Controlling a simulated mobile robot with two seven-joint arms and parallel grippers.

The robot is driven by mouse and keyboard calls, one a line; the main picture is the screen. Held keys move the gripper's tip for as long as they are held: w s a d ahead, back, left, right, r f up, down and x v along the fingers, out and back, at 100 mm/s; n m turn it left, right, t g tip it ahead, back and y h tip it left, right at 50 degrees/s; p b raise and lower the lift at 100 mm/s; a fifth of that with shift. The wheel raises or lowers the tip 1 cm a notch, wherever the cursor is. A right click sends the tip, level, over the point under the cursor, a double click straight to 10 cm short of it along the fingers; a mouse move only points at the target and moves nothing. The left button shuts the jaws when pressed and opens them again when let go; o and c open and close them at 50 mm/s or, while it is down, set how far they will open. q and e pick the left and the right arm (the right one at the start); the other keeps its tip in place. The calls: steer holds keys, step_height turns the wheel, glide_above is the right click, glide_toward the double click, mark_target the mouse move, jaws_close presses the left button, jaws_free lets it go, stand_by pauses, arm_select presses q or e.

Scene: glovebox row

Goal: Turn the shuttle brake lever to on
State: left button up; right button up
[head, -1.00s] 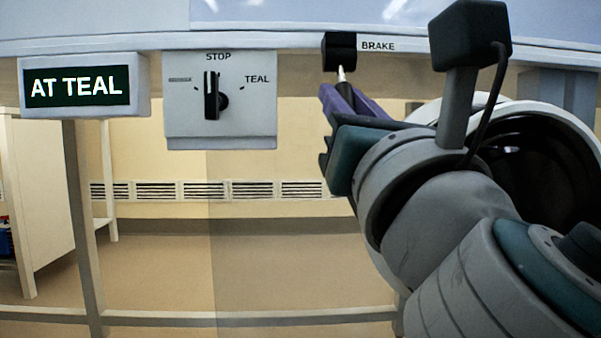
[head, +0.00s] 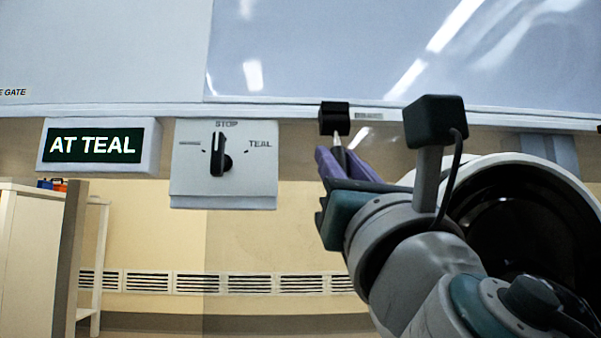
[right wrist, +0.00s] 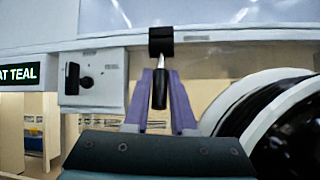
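The shuttle brake lever hangs from a black block (head: 334,118) under the ledge. The lever (right wrist: 160,86) has a pale rod and a black handle pointing down, best seen in the right wrist view. My right gripper (head: 340,163) has purple fingers and reaches up from the lower right. In the right wrist view its fingers (right wrist: 161,84) stand on both sides of the handle, with the handle filling the gap near the tips; they look shut on it. In the head view the fingers hide most of the handle. My left gripper is not in view.
Left of the lever are a grey panel (head: 255,185) with a black knob pointing to STOP, and a sign reading AT TEAL (head: 152,150). A pale ledge (head: 270,112) runs above, below glossy panels. A white table (head: 30,260) stands at left. The space below the panel is open.

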steer(key=o, duration=0.4)
steer(key=shift+b+v, duration=0.85)
steer(key=shift+v, duration=4.1)
steer(key=shift+c, duration=0.2)
